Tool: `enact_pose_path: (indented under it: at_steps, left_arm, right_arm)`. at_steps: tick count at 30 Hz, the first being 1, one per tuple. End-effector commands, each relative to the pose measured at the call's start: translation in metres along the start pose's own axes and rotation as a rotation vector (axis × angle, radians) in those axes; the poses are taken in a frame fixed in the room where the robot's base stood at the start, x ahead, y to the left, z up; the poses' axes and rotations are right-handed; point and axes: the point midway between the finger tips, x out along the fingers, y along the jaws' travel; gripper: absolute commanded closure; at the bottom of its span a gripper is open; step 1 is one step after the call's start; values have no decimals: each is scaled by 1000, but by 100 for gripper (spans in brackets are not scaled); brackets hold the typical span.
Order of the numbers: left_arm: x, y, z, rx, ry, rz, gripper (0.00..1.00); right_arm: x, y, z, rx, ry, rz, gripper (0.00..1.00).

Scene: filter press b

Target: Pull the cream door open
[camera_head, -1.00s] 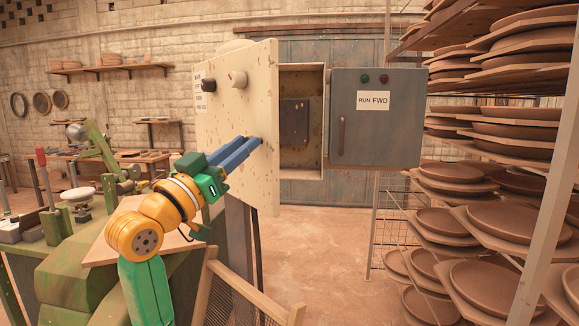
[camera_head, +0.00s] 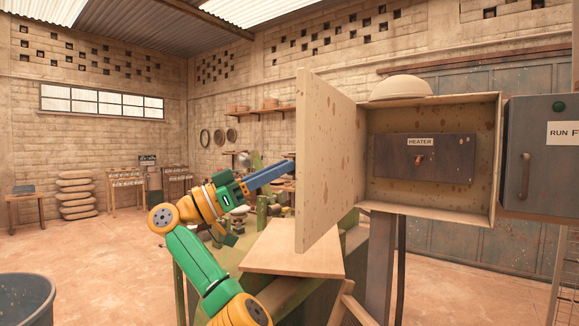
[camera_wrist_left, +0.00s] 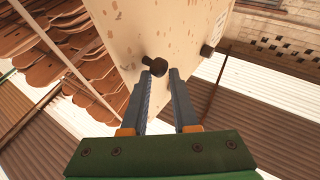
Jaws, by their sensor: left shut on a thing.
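The cream door (camera_head: 325,155) stands wide open on the left of its cream box (camera_head: 482,150). I see its inner face in the head view and its speckled outer face (camera_wrist_left: 190,25) in the wrist view. My left gripper (camera_head: 291,165) reaches from the left to the door's outer side; its fingertips are partly hidden by the door edge. In the wrist view, my left fingers (camera_wrist_left: 161,76) are shut on a dark knob (camera_wrist_left: 154,64) on the door. Another dark knob (camera_wrist_left: 206,51) sits farther along. My right gripper is out of view.
Inside the box is a dark panel (camera_head: 425,158) labelled HEATER with a red switch (camera_head: 420,158). A grey RUN FWD box (camera_head: 545,165) stands to the right. A green bench with a board (camera_head: 285,250) lies below the door. Floor at left is mostly clear.

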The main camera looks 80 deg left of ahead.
Motion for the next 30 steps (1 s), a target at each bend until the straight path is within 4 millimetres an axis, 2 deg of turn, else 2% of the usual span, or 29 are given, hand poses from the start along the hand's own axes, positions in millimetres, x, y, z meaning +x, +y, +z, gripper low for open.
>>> enact_pose_path:
  at_steps: [4,16,17,19,20,30]
  left_arm:
    - [-1,-6,0,-4,-5,-4,100]
    - [-1,-7,1,-5,-7,-3,100]
    - [-1,-6,1,-5,-7,-3,65]
    - [-1,-6,1,-5,-8,-2,46]
    - [-1,-6,2,-5,-8,-2,42]
    - [-2,-6,2,-5,-11,0,42]
  right_arm:
    - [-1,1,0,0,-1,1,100]
    - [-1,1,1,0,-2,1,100]
    - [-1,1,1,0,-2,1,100]
    - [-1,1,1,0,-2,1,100]
    - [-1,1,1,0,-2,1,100]
    - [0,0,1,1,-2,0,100]
